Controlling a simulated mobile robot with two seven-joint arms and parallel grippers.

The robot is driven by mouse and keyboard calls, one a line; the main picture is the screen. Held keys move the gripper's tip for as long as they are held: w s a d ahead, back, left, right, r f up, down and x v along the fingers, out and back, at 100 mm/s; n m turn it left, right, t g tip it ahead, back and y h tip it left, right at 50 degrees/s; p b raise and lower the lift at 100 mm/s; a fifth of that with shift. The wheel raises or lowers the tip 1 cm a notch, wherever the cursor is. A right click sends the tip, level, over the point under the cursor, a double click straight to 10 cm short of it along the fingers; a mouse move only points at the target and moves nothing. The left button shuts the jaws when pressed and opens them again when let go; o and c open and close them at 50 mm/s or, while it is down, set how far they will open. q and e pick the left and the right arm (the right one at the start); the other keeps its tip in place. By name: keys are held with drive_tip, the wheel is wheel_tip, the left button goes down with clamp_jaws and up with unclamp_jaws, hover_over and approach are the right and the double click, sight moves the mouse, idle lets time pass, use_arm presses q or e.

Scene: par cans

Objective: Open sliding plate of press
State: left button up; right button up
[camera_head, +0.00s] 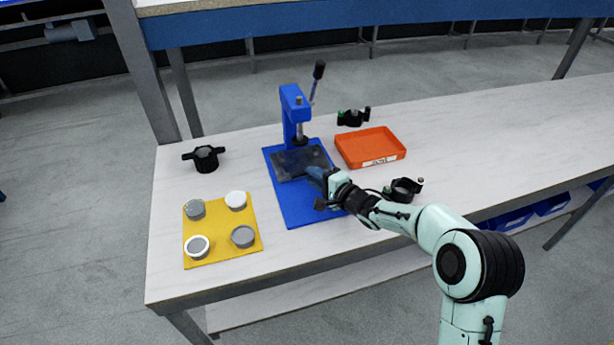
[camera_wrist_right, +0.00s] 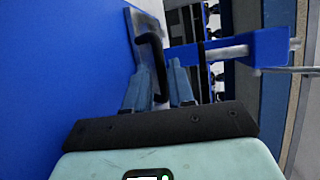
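The blue press (camera_head: 292,105) stands on a blue base (camera_head: 304,207) on the table, with its black-knobbed lever raised. Its dark grey sliding plate (camera_head: 297,161) lies under the ram and also shows in the right wrist view (camera_wrist_right: 143,25). A curved black handle (camera_wrist_right: 152,50) is on the plate. My right gripper (camera_head: 312,174) is at the front right of the plate. In the right wrist view its two blue fingers (camera_wrist_right: 158,70) are apart, with the handle between them and a gap visible. My left gripper is out of view.
A yellow board (camera_head: 221,247) with several round cans lies at front left. An orange tray (camera_head: 370,148) is right of the press. Black clamp-like parts stand at the left (camera_head: 205,158), behind the tray (camera_head: 353,116) and near my right arm (camera_head: 403,189). The table's right side is clear.

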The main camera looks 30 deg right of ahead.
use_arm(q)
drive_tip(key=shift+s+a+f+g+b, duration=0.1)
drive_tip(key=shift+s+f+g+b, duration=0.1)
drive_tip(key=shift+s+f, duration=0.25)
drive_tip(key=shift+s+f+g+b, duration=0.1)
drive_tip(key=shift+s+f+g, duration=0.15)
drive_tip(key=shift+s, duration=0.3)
use_arm(e)
drive_tip(key=shift+x, duration=1.55)
drive_tip(key=shift+c, duration=0.3)
